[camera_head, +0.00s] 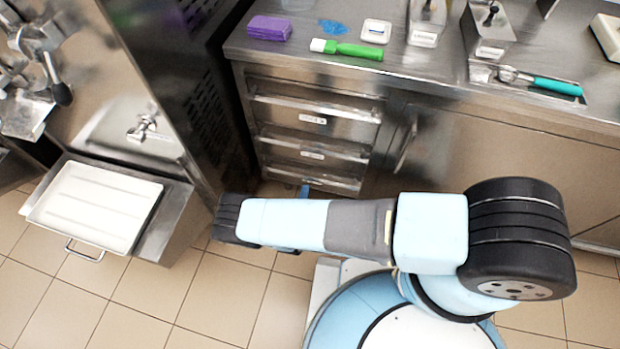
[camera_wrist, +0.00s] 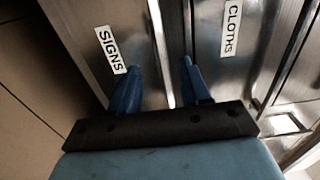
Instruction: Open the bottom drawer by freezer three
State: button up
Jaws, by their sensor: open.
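A metal drawer stack (camera_head: 311,135) stands under the counter, right of the freezer; its drawers look closed. In the wrist view, turned sideways, a drawer front labelled SIGNS (camera_wrist: 111,50) is on the floor side, and one labelled CLOTHS (camera_wrist: 231,28) is on the other side. A bright metal strip, seemingly a handle edge (camera_wrist: 161,45), runs between them. My gripper (camera_wrist: 160,88) is open, its blue fingers on either side of this strip; contact cannot be told. In the head view my arm hides most of the gripper; a blue finger (camera_head: 304,190) shows by the lowest visible drawer.
The freezer (camera_head: 130,90) has a white tray (camera_head: 95,205) jutting out at left. The counter (camera_head: 420,60) holds a purple cloth (camera_head: 269,28), a green-handled tool (camera_head: 350,50) and a teal-handled scoop (camera_head: 550,85). Tiled floor (camera_head: 110,300) is clear at lower left.

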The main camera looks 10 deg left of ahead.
aim_at(310, 179)
jog(key=w, duration=0.7)
jog(key=shift+w+d, duration=0.35)
jog(key=shift+w, duration=0.05)
grip_shut()
